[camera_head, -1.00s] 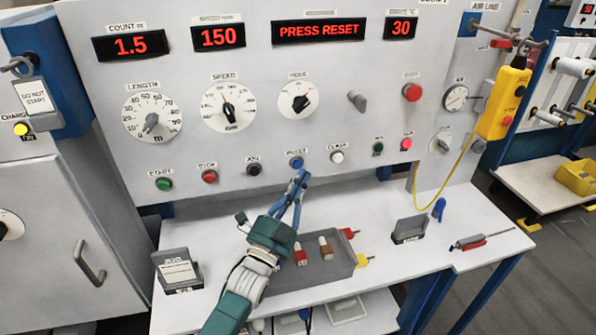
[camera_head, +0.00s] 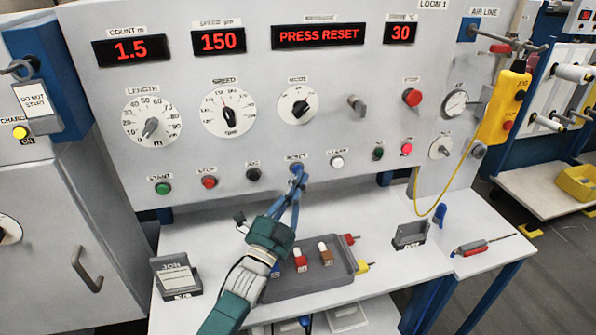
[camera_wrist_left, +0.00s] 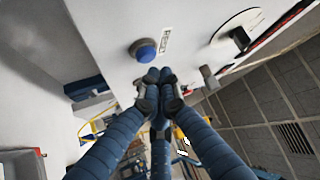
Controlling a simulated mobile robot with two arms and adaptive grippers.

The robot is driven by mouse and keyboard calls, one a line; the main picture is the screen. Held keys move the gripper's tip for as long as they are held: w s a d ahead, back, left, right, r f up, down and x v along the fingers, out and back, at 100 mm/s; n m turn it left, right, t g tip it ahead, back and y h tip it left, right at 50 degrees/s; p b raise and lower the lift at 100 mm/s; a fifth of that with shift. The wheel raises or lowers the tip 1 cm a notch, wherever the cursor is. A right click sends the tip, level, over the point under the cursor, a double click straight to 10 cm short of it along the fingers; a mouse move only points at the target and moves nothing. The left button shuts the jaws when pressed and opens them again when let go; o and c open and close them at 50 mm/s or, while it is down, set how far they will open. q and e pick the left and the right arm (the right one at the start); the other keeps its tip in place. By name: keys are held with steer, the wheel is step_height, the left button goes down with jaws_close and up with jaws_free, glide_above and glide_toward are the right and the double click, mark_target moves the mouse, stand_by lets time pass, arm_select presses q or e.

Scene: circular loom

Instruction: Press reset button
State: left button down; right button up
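The blue reset button (camera_head: 296,166) is on the lower row of the loom panel, under a small label. The red display (camera_head: 318,35) above reads PRESS RESET. My left gripper (camera_head: 299,176) reaches up from below, and its fingertips overlap the lower edge of the button in the head view. In the left wrist view, the blue button (camera_wrist_left: 143,50) in its grey collar is just above and left of the closed fingertips (camera_wrist_left: 159,80). The fingers are together with nothing seen between them. I cannot tell whether they touch the button. My right gripper is not in view.
A black jog button (camera_head: 253,174) and a white button (camera_head: 337,162) flank the blue one. Below, a grey tray (camera_head: 283,290) with bobbin-like pieces sits on the white table (camera_head: 400,274). A yellow pendant (camera_head: 503,108) hangs at the right on a cable.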

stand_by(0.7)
arm_select(q)
steer(key=shift+w+a+b, duration=0.15)
steer(key=shift+w+b, duration=0.15)
steer(key=shift+w, duration=0.15)
steer(key=shift+w+a+b, duration=0.15)
steer(key=shift+w+b, duration=0.15)
steer(key=shift+w, duration=0.1)
stand_by(0.5)
steer(key=shift+s, duration=0.1)
steer(key=shift+s+d+p, duration=0.3)
steer(key=shift+s+p, duration=0.15)
steer(key=shift+s, duration=0.3)
steer(key=s, duration=0.1)
steer(key=s+d+p, duration=0.1)
steer(key=s, duration=0.1)
steer(key=s+p, duration=0.1)
steer(key=shift+s+d, duration=0.35)
